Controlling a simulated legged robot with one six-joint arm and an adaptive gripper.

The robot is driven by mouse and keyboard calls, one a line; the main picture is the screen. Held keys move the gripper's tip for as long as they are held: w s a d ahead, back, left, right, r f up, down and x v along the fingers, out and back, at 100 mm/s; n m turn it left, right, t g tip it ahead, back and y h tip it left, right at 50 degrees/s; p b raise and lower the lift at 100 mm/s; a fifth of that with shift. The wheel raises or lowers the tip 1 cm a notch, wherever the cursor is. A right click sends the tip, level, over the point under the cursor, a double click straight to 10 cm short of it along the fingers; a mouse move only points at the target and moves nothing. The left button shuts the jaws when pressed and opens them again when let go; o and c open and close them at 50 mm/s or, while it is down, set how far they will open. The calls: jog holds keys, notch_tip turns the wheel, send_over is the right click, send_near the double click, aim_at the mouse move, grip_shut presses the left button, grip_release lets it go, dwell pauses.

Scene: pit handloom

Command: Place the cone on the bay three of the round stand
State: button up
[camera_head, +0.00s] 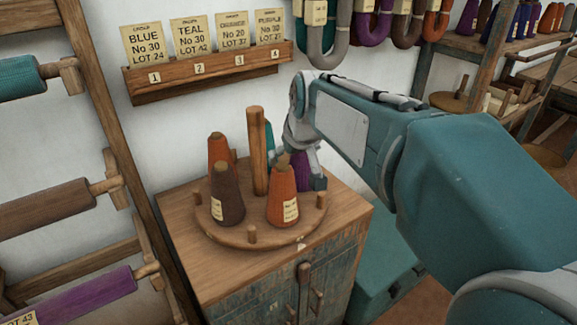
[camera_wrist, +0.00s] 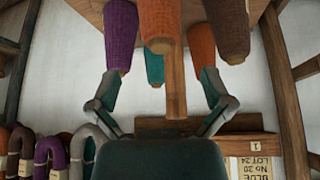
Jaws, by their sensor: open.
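The round stand (camera_head: 228,234) sits on a wooden cabinet, with a central post (camera_head: 258,150) and short rim pegs. It carries several cones: a brown cone (camera_head: 226,195) at front left, an orange cone (camera_head: 283,197) at front right, another orange cone (camera_head: 217,149) at back left, a teal cone (camera_head: 270,135) mostly behind the post, and a purple cone (camera_head: 301,172) at right. My gripper (camera_head: 308,170) is beside the purple cone and partly hides it. In the upside-down wrist view, my gripper (camera_wrist: 161,82) is open, its left finger near the purple cone (camera_wrist: 121,36); contact cannot be told. Bay numbers are not readable.
A wall rack (camera_head: 205,75) holds lot cards above tags 1 to 4. Yarn hanks (camera_head: 372,25) hang at upper right. Spooled rollers (camera_head: 45,208) stand close at left. A teal chest (camera_head: 388,262) is on the floor right of the cabinet (camera_head: 255,290). Shelves stand at far right.

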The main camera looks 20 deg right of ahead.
jog(key=s+f, duration=0.3)
jog(key=s, duration=0.8)
jog(key=s+f+m, duration=0.1)
jog(key=s+f, duration=0.3)
jog(key=s, duration=0.7)
jog(key=shift+a+h, duration=0.25)
jog(key=shift+h, duration=0.05)
